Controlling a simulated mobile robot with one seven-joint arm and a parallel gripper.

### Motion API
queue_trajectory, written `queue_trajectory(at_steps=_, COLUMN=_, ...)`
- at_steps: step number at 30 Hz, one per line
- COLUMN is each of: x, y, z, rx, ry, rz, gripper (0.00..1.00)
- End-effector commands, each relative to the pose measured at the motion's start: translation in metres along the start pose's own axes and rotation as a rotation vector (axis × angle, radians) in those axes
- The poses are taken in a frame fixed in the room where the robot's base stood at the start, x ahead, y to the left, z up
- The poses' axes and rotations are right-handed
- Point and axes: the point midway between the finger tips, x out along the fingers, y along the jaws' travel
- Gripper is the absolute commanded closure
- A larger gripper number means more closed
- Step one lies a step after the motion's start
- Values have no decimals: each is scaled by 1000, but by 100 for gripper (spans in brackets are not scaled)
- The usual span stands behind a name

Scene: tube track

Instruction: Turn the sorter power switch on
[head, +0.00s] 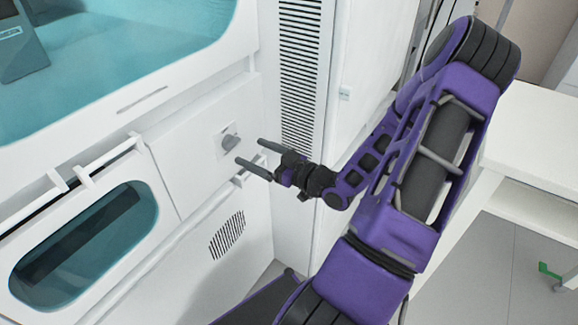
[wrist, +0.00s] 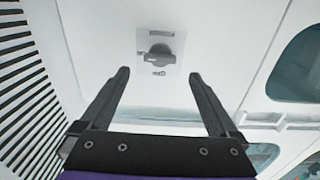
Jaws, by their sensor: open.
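The power switch (head: 230,142) is a grey rotary knob on a small light plate, set in the white front panel of the machine. In the wrist view the switch (wrist: 159,56) is at the upper middle, with small markings above and below the knob that are too small to read. My gripper (head: 250,153) is open and empty, with its two fingers pointing at the panel just right of the knob. In the wrist view my gripper (wrist: 158,75) has its fingers spread either side of and below the knob, apart from it.
A white handle bar (head: 100,163) sticks out above a lower teal window (head: 85,245) at left. A large teal window (head: 120,50) is above. A slatted vent (head: 300,75) stands right of the switch panel. A white table (head: 535,140) is at far right.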

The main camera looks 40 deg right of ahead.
Motion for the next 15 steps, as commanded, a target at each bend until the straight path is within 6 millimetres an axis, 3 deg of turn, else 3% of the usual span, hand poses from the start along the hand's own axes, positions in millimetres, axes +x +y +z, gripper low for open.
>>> queue_trajectory(at_steps=3, x=-32, y=1, z=0, rx=1, ry=-1, rz=6, gripper=4)
queue_trajectory(at_steps=9, x=-77, y=1, z=0, rx=-1, ry=-1, rz=5, gripper=4)
queue_trajectory(at_steps=15, x=-104, y=1, z=0, rx=1, ry=-1, rz=2, gripper=4)
